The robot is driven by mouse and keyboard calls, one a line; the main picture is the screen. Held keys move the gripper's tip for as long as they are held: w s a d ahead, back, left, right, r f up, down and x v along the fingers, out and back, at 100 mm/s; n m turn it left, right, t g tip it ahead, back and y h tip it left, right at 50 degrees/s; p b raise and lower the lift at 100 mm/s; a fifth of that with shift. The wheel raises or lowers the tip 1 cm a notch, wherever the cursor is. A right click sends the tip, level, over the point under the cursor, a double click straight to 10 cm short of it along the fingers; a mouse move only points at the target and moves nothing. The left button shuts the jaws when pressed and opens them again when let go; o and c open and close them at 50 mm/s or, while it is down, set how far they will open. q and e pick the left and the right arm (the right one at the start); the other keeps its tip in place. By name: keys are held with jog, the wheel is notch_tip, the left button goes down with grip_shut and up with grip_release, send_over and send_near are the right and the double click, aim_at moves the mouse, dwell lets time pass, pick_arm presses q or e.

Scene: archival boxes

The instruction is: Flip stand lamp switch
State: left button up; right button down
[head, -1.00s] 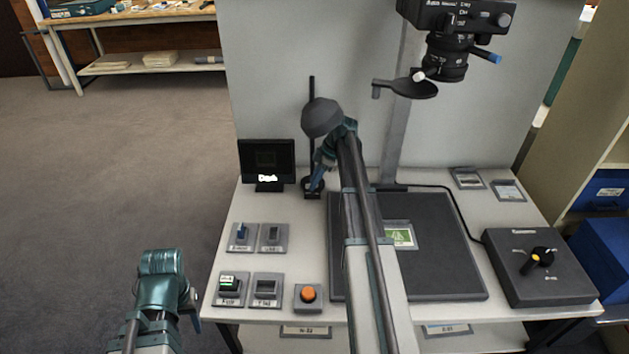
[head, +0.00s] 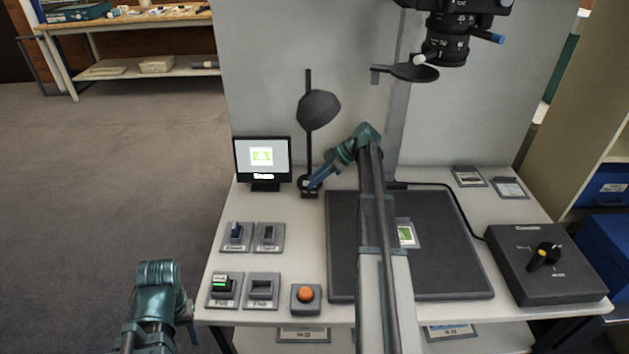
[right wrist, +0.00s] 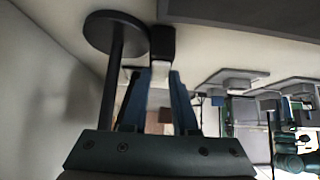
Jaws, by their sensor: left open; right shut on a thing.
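The stand lamp (head: 318,110) is a black pole with a grey dome shade at the back left of the table. It stands upright, just right of the small monitor. In the right wrist view its round base (right wrist: 112,35) and pole show, with a black switch box (right wrist: 161,43) beside the base. A pale lever, the lamp switch (right wrist: 160,73), sticks out of that box. My right gripper (head: 308,185) is at the lamp's foot. In the right wrist view its blue fingers (right wrist: 160,80) are shut on the lever. My left gripper (head: 190,314) is open and empty, left of the table's front corner.
The monitor (head: 262,160) shows a green and white picture. Several small switch blocks and an orange button (head: 305,294) stand front left. My right arm crosses the dark pad (head: 450,260). A knob box (head: 545,262) stands right; a camera (head: 450,35) hangs above.

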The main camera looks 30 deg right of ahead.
jog(key=c, duration=0.7)
grip_release()
jog(key=shift+p+v, duration=5)
jog(key=shift+v, duration=1.9)
jog(key=shift+s+f, duration=0.1)
